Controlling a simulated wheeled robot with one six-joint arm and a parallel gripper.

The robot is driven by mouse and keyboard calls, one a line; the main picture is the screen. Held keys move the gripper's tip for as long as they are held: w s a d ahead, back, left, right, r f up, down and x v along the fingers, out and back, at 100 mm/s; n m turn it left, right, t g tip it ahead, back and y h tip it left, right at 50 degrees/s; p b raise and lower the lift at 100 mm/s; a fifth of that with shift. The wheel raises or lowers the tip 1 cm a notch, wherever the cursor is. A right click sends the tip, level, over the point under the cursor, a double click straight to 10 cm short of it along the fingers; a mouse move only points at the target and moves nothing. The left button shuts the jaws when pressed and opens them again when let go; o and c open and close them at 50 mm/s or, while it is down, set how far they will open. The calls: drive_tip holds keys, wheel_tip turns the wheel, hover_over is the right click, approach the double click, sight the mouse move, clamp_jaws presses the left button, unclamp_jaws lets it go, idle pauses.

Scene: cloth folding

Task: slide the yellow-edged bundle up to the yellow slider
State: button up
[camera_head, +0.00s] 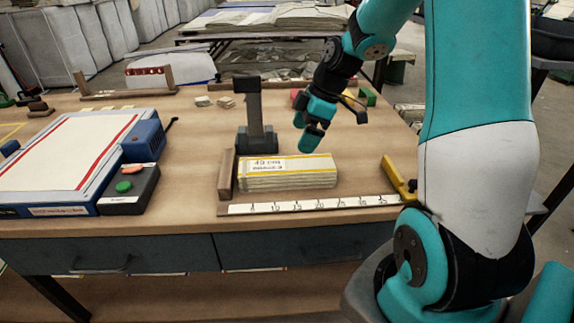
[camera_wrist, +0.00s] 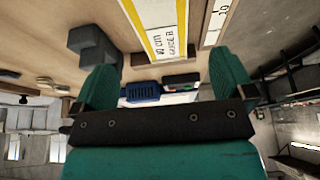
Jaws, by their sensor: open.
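The yellow-edged bundle (camera_head: 288,173) is a pale folded stack with a printed label. It lies along the back of a white ruler strip (camera_head: 310,205), its left end close to a wooden end stop (camera_head: 226,174). The yellow slider (camera_head: 398,180) stands at the ruler's right end, with a clear gap between it and the bundle. My gripper (camera_head: 316,125) is open and empty, above and behind the bundle's right part. In the wrist view the bundle (camera_wrist: 162,28) shows beyond the open fingers (camera_wrist: 165,88), apart from them. The slider is not clear in the wrist view.
A dark post on a block (camera_head: 256,140) stands just behind the bundle. A blue-framed white board (camera_head: 70,150) and a box with a green button (camera_head: 126,188) are at left. Small red and green blocks (camera_head: 366,97) lie behind my gripper. The table between bundle and slider is bare.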

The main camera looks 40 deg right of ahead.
sight(288, 164)
drive_tip(key=x, duration=1.2)
drive_tip(key=shift+w+a+b, duration=0.1)
drive_tip(key=shift+b, duration=0.2)
